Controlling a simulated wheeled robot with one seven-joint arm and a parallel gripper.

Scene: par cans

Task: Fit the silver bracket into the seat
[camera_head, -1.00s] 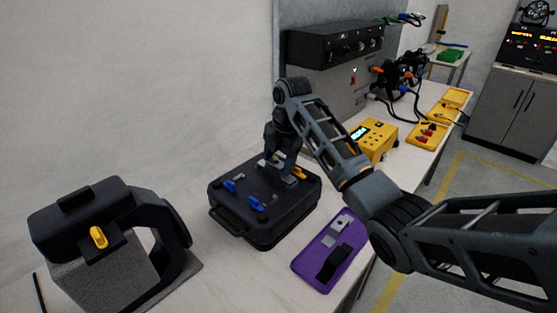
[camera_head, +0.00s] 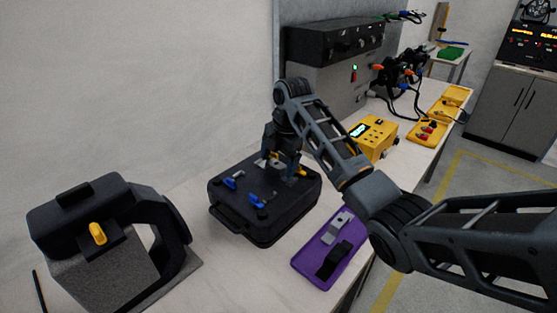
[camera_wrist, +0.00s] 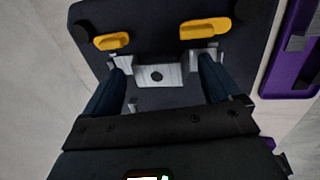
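A silver bracket (camera_wrist: 157,75) with a dark central hole shows between my fingertips in the wrist view, over the top of a black case (camera_head: 262,225). My gripper (camera_head: 282,165) points down at the case, its fingers wide apart, one at each end of this bracket. I cannot tell whether they press on it. The seat under or around the bracket is mostly hidden by the fingers. Two yellow levers (camera_wrist: 112,41) (camera_wrist: 204,29) lie just beyond the bracket. Another silver bracket-like piece (camera_head: 336,228) lies on the purple tray (camera_head: 311,264).
Blue levers (camera_head: 255,202) sit on the near left part of the case. A black strip lies on the purple tray. A dark stand with a yellow lever (camera_head: 97,233) is at the left; a yellow device (camera_head: 374,137) is behind the case. Bench between stand and case is clear.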

